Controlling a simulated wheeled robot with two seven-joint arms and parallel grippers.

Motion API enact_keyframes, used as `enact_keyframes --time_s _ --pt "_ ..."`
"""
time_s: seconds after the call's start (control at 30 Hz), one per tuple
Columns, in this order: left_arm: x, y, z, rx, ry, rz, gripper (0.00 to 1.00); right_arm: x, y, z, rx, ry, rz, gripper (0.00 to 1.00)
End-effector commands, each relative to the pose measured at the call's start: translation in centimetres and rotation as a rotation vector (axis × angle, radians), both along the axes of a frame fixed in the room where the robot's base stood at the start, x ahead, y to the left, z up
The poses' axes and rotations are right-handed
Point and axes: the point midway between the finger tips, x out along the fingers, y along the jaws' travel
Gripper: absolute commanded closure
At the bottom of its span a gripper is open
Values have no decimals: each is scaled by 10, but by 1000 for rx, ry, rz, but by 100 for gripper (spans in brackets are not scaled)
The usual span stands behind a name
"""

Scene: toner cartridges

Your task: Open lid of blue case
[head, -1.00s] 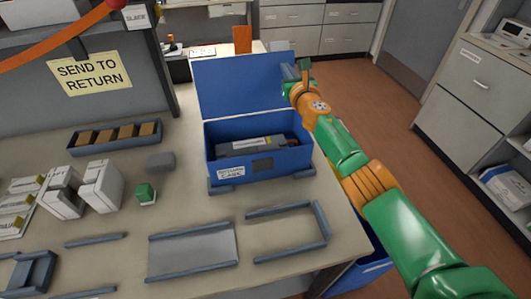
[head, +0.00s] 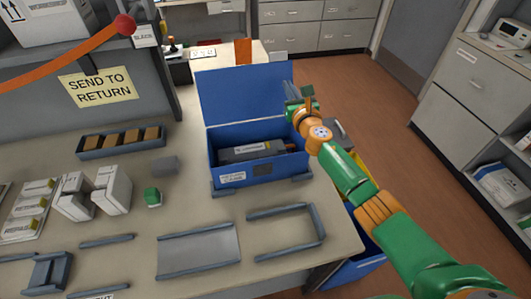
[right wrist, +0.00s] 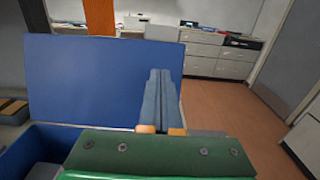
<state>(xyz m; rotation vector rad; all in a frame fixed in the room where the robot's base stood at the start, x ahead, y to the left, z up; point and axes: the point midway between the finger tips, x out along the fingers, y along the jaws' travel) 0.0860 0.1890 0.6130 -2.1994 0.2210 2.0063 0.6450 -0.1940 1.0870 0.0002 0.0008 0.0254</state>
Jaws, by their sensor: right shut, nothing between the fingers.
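The blue case (head: 222,178) stands on the table with its lid (head: 243,93) raised upright at the back. A dark grey toner cartridge (head: 255,151) with a label lies inside the case. My right gripper (head: 289,92) is at the right edge of the lid, above the case's right side. Its fingers (right wrist: 161,98) are shut together and empty in the right wrist view, in front of the lid's right edge (right wrist: 105,80). I cannot tell whether they touch the lid. My left gripper does not show.
On the table (head: 330,240) are a tray of brown blocks (head: 121,142), white boxes (head: 112,188), a green-topped block (head: 153,197) and grey rail frames (head: 197,250). A blue bin (head: 362,268) stands below the table's right edge. Floor (head: 345,100) is open to the right.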

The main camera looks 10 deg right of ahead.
Motion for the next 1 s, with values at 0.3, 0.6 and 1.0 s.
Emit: enact_keyframes --time_s 0.3,0.6,1.0 --pt "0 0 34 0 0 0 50 -36 -1 4 -1 2 0 100" --pt "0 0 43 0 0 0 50 -58 -2 1 0 0 -1 100" --pt "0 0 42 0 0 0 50 -58 -2 0 0 0 -1 100"
